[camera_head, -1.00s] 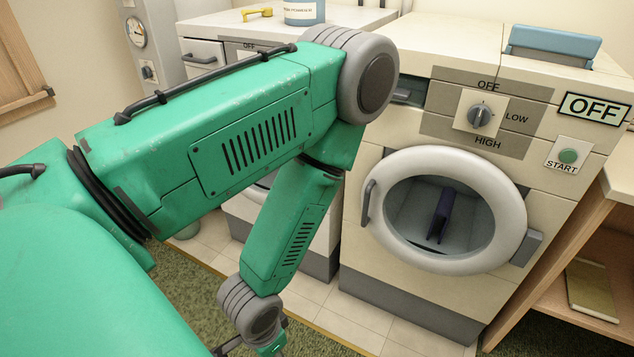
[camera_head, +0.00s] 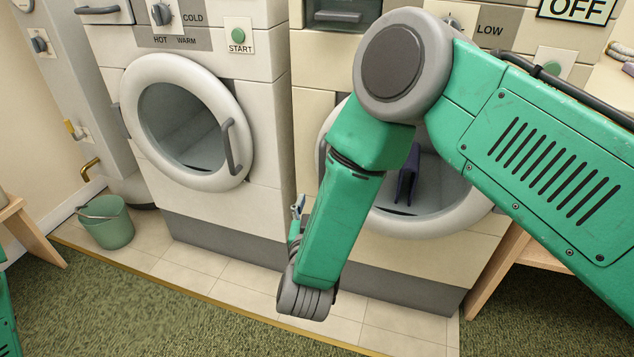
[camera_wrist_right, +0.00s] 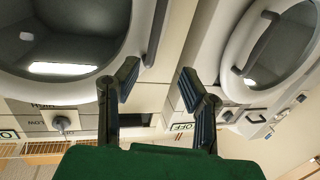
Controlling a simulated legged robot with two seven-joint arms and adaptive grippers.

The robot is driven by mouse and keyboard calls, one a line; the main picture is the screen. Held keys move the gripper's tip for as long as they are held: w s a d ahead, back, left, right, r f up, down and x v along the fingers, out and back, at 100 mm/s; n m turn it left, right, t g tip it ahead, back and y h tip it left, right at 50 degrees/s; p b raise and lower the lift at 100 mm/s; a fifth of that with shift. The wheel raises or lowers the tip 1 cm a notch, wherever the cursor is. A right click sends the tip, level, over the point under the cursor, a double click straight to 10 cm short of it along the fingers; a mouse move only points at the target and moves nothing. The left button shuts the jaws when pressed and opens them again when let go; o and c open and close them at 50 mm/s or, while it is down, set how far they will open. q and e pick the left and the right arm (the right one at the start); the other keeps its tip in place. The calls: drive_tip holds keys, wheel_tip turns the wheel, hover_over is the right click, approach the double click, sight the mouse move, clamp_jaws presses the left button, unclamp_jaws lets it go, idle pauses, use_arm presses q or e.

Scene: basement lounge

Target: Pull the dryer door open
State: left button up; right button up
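The dryer (camera_head: 440,240) is the cream machine on the right in the head view, with a LOW label. Its round, pale-rimmed door (camera_head: 455,222) is shut, partly hidden by my right arm. Dark purple cloth (camera_head: 406,180) shows through the glass. In the right wrist view the dryer door (camera_wrist_right: 112,55) is on the left, with its dark bar handle (camera_wrist_right: 157,32) near my fingers. My right gripper (camera_wrist_right: 160,88) is open and empty, its fingers apart below the handle. In the head view the right gripper (camera_head: 297,207) shows small, in front of the dryer's left edge. My left gripper is out of view.
A washer (camera_head: 265,130) stands left of the dryer, its round door (camera_head: 225,175) shut and a handle (camera_head: 229,147) on its right. A green bucket (camera_head: 107,228) stands on the tiles at left. Green carpet (camera_head: 180,310) lies in front. A wooden shelf leg (camera_head: 497,270) is right of the dryer.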

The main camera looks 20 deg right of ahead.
sight(322, 163)
drive_tip(key=shift+m+h, duration=0.4)
drive_tip(key=shift+h, duration=0.1)
drive_tip(key=b+x, duration=0.1)
drive_tip(key=x, duration=0.3)
drive_tip(key=b+x, duration=0.2)
drive_tip(key=x, duration=0.2)
drive_tip(key=r+b+x, duration=0.1)
drive_tip(key=x, duration=0.4)
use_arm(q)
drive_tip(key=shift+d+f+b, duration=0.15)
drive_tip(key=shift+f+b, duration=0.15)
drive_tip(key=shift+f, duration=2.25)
use_arm(e)
drive_tip(key=shift+w+d, duration=0.3)
drive_tip(key=shift+w, duration=0.25)
clamp_jaws()
